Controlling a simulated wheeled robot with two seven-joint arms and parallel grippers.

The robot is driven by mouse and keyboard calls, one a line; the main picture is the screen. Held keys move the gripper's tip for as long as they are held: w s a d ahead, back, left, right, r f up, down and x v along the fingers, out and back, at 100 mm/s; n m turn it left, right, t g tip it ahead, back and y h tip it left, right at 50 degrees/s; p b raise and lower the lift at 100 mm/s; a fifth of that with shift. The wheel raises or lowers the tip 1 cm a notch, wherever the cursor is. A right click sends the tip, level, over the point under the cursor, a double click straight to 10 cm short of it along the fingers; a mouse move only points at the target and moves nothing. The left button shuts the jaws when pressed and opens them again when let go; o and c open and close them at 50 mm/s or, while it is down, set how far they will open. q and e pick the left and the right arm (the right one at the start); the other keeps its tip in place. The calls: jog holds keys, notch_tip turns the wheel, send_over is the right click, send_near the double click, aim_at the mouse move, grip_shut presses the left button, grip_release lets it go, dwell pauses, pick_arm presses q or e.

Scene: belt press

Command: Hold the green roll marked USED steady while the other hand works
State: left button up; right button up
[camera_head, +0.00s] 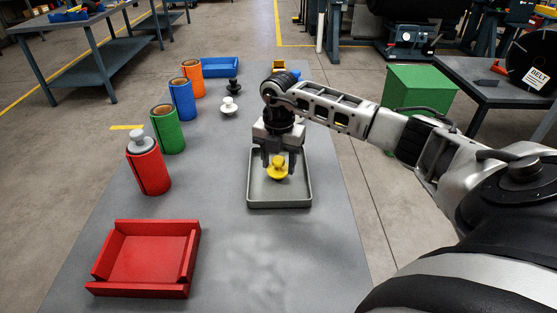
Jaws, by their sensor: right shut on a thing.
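The green roll (168,132) stands upright on the grey table (225,240), left of centre, between the red roll and the blue roll. Its top shows a brown core; I cannot make out any USED marking. No gripper touches it. My right gripper (279,161) points down over the grey tray (279,204) and is shut on a yellow knob-shaped piece (278,171). I cannot tell whether this piece touches the tray floor. My left gripper is not in view.
The red roll (150,174) carries a grey knob (141,140). Blue (182,101) and orange (193,80) rolls stand behind. A red tray (150,258) is at front left, a blue tray (220,66) at the back. White (229,110) and dark-topped (234,85) knobs stand mid-table. The front middle is clear.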

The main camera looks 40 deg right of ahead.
aim_at(279, 159)
jog(key=o, duration=1.1)
notch_tip(279, 159, up, 12)
jog(key=shift+r, duration=0.15)
jog(key=shift+s, duration=0.1)
